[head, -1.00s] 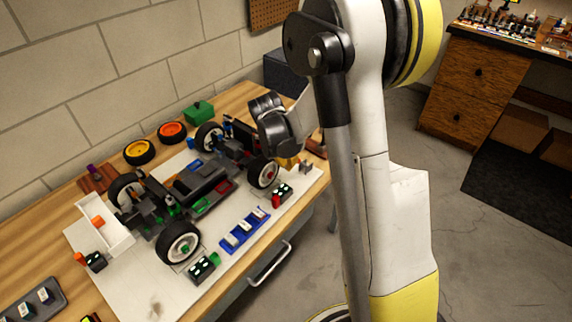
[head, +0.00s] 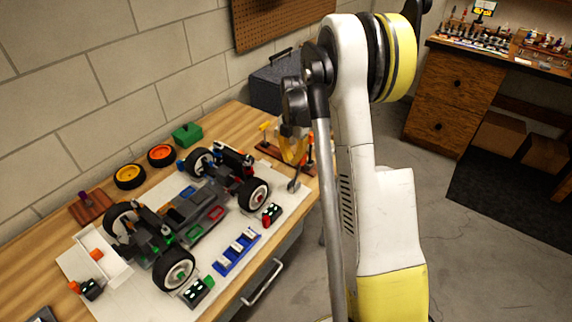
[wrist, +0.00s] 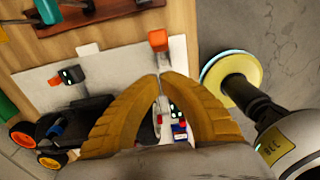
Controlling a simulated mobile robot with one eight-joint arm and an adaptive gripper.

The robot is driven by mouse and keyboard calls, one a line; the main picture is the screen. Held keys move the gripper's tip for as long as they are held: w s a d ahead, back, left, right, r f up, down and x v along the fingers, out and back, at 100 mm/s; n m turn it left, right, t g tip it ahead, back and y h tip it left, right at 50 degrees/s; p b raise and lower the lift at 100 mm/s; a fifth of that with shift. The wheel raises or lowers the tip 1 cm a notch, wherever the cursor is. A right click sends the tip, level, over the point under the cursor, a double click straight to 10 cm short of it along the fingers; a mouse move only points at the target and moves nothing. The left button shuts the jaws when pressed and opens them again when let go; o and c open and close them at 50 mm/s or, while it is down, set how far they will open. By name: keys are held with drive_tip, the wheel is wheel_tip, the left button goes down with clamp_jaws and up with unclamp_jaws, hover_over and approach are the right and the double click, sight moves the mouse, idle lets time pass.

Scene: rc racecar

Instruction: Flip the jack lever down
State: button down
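A lever with an orange handle (wrist: 158,40) and a thin grey stem shows just beyond my fingertips in the wrist view. In the head view an orange tip (head: 309,140) stands beside my gripper, above a grey round end (head: 293,186) near the mat's corner; I take these for the same lever, standing up. My gripper (head: 293,160) points down there. In the wrist view its two yellow fingers (wrist: 161,76) arch together with tips almost meeting. They look shut, with nothing clearly held. Whether they touch the stem cannot be told.
The car chassis (head: 190,215) stands on the white mat (head: 130,295), left of my gripper. Small black boxes with coloured ends, one with a red end (head: 271,214), stand around it. A dark red stand (head: 270,150) is behind my gripper. A grey-blue toolbox (head: 277,85) is at the back.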

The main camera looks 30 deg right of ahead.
drive_tip(key=shift+w+d+f, duration=0.25)
drive_tip(key=shift+w+d, duration=0.1)
drive_tip(key=shift+d, duration=0.6)
drive_tip(key=shift+w+d+f, duration=0.25)
drive_tip(key=shift+w+d, duration=0.1)
drive_tip(key=shift+d, duration=0.65)
drive_tip(key=shift+w+d+f, duration=0.25)
drive_tip(key=shift+w+d, duration=0.1)
drive_tip(key=shift+d, duration=0.7)
wheel_tip(320, 180, up, 12)
drive_tip(key=shift+w, duration=0.1)
